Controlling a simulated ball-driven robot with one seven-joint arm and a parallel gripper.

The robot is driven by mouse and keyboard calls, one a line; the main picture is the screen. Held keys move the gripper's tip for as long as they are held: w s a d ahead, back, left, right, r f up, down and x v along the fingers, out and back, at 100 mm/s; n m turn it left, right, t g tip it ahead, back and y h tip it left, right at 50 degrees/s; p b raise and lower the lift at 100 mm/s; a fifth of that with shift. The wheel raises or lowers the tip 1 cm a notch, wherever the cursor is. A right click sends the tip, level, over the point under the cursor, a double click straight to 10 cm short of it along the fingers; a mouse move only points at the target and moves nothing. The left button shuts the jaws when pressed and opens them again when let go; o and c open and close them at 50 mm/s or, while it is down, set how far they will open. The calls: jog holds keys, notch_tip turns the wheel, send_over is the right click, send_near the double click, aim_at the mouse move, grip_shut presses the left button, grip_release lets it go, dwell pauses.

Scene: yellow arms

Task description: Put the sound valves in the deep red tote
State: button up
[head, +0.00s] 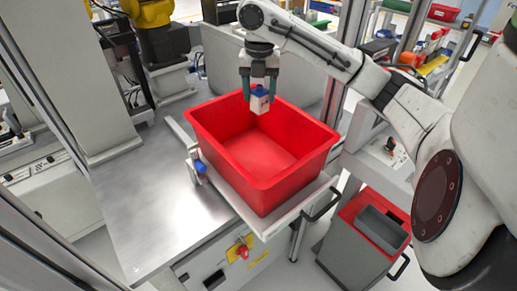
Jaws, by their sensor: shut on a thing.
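The deep red tote (221,152) stands on a metal shelf at the front of the bench in the head view. The part of its floor that I can see is bare. My gripper (260,88) is above the back part of the tote, pointing down. It is shut on a valve (260,102), a small white and blue block-like thing. The valve hangs upright near the tote's back wall, apart from the floor. Another blue and silver fitting (199,168) is beside the tote's left wall; I cannot tell whether it is a valve.
The bare metal bench top (125,205) lies left of the tote. A grey column (85,75) and a yellow robot arm (152,12) stand behind. A red and grey cart with a grey bin (383,226) is at the lower right. A red knob (243,252) is on the bench front.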

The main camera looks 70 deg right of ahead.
aim_at(259, 108)
jog(key=shift+f+b, duration=2.35)
jog(key=shift+f, duration=0.4)
jog(key=o, duration=1.2)
jog(key=shift+r, duration=0.1)
notch_tip(259, 108, up, 11)
jog(key=shift+f, duration=0.15)
